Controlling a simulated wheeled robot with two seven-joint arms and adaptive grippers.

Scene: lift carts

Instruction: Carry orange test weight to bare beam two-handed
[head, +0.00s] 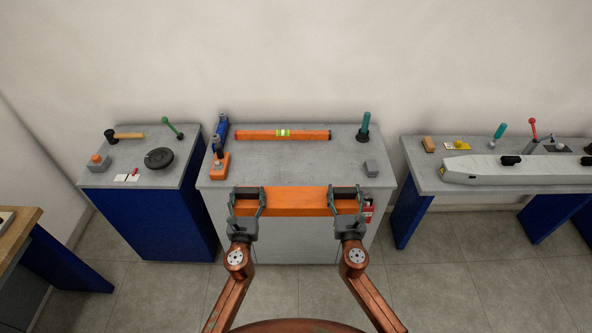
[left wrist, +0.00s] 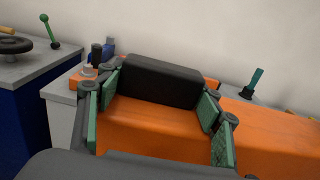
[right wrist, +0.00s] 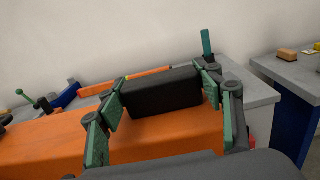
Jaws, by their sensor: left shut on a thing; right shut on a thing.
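The orange test weight (head: 298,203) is a long orange block with a black grip block at each end. It is held level in front of the middle bench's near edge. My left gripper (head: 247,200) is shut on its left end; the left wrist view shows the green finger pads on both sides of the black grip (left wrist: 160,82). My right gripper (head: 347,200) is shut on its right end; the right wrist view shows the black grip (right wrist: 162,92) between the pads. I cannot tell which thing is the bare beam; a long pale grey beam (head: 520,170) lies on the right bench.
The left bench (head: 180,178) holds a hammer and black disc. Floor gaps separate the benches.

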